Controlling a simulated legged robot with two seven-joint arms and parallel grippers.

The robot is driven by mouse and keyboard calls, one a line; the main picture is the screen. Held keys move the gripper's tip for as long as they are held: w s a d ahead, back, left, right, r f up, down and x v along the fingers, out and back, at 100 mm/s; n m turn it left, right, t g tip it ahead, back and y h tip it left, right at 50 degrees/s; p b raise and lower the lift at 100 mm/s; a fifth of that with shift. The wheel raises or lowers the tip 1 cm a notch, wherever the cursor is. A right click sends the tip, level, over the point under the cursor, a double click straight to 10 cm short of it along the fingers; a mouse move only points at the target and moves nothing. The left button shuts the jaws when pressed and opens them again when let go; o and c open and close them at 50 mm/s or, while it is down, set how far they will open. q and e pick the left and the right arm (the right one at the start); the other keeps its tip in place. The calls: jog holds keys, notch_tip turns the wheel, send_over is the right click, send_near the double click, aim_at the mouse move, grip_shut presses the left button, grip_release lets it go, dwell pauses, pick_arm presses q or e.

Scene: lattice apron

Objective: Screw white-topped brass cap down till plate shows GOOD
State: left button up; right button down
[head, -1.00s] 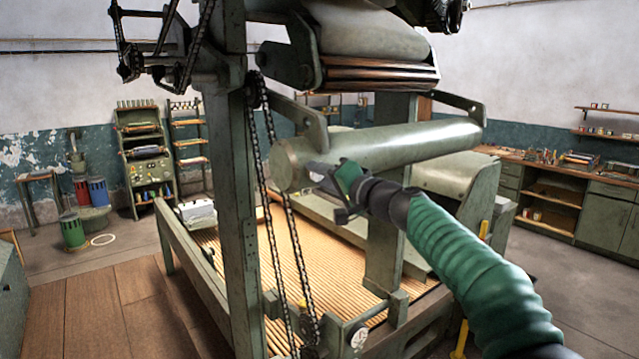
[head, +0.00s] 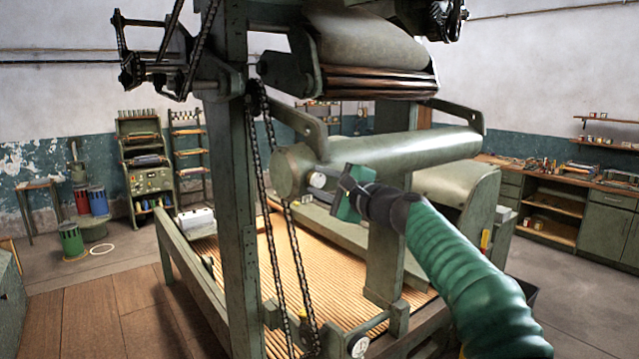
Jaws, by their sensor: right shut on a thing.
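My right gripper (head: 330,182), on a green-sleeved arm from the lower right, is at the near end of the big grey-green roller. It is shut on the small white-topped cap (head: 318,180), whose round white face shows just left of the fingers. The brass part of the cap and its seat are hidden or too small to make out. I cannot tell whether the cap touches the roller's end. No plate reading GOOD can be read. My left gripper is not in view.
The roller (head: 400,150) hangs in a green machine frame. A tall post (head: 238,200) and hanging chains (head: 285,240) stand just left of the gripper. A slatted bed (head: 300,260) lies below. A round white dial (head: 360,347) is at the frame's lower front.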

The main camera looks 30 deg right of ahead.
jog(key=shift+d+f+m, duration=0.1)
jog(key=shift+f+m, duration=0.15)
jog(key=shift+m, duration=0.6)
jog(key=shift+f+m, duration=0.2)
jog(key=shift+m, duration=0.65)
jog(key=c, duration=1.2)
grip_release()
jog(key=shift+c, duration=0.2)
jog(key=shift+o, duration=1.4)
jog(key=shift+d, duration=0.1)
jog(key=shift+r, duration=0.15)
